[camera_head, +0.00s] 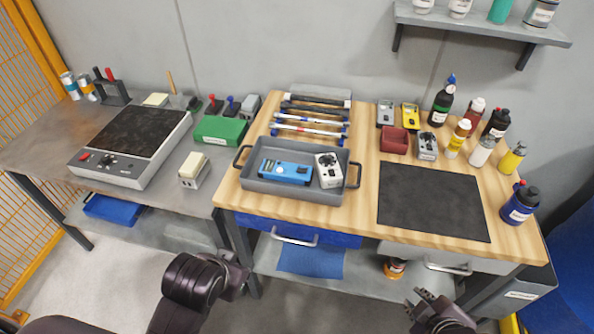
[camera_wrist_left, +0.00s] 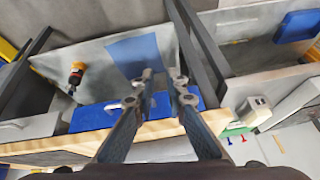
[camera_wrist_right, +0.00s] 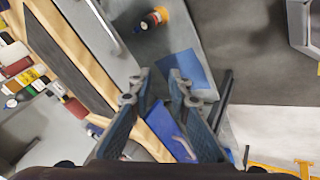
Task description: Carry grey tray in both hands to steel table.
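The grey tray (camera_head: 290,192) sits on the left part of the wooden-topped bench in the head view. It has a dark handle at each end and holds a blue instrument (camera_head: 284,172) and a pale meter (camera_head: 328,170). The steel table (camera_head: 45,152) stands left of the bench. My left gripper (camera_head: 238,276) is in front of the bench, below the tray's left side, apart from it. Its fingers show open and empty in the left wrist view (camera_wrist_left: 162,75). My right gripper (camera_head: 425,304) is lower right, in front of the bench, also open and empty in the right wrist view (camera_wrist_right: 160,75).
A hotplate (camera_head: 132,145), a pale box (camera_head: 194,170) and a green case (camera_head: 220,130) occupy the steel table. On the bench, a black mat (camera_head: 432,202) lies right of the tray, tools (camera_head: 310,118) behind it, and several bottles (camera_head: 482,150) farther right.

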